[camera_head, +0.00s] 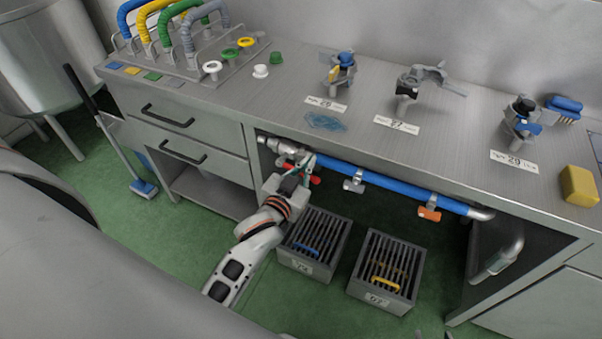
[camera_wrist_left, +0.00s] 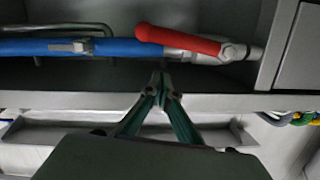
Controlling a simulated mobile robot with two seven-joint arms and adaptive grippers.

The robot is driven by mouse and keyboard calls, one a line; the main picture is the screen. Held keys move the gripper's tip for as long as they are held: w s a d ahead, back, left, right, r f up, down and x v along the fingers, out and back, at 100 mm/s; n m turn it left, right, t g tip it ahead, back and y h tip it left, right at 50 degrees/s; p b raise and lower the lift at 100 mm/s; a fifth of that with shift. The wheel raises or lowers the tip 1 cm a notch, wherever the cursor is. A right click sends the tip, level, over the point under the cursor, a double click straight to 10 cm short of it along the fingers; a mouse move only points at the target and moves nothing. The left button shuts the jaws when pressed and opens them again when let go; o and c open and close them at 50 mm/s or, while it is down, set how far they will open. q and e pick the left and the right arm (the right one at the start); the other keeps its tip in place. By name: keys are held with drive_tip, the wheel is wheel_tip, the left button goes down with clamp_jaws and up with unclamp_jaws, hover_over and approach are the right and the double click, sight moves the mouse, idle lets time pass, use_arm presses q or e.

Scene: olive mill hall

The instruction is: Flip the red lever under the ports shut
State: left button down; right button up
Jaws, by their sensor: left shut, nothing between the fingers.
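The red lever (camera_head: 315,180) shows partly behind my left gripper, at the left end of the blue pipe under the counter. In the left wrist view the red lever (camera_wrist_left: 178,40) lies nearly along the pipe, slightly tilted, its hub at the right. My left gripper (camera_head: 306,163) is shut and empty, close to the lever. In the wrist view its fingertips (camera_wrist_left: 162,82) are below the lever, with a visible gap. The ports (camera_head: 228,55) are coloured rings on the counter at upper left. Small grey tips at the bottom edge may be my right gripper (camera_head: 432,335); their state is unclear.
Two slotted crates (camera_head: 345,232) (camera_head: 413,262) stand on the floor below. A drawer cabinet (camera_head: 222,161) stands left.

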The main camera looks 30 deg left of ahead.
use_arm(q)
drive_tip(key=shift+w+f, duration=0.15)
drive_tip(key=shift+w, duration=0.65)
drive_tip(key=shift+s+a+f+b, duration=0.1)
drive_tip(key=shift+s+f+b, duration=0.1)
drive_tip(key=shift+s+f, duration=0.3)
drive_tip(key=shift+s+a+f+b, duration=0.1)
drive_tip(key=shift+s+f+b, duration=0.05)
drive_tip(key=shift+f, duration=0.5)
drive_tip(key=shift+s+a+f, duration=0.1)
drive_tip(key=shift+s+f, duration=0.3)
drive_tip(key=shift+f, duration=0.2)
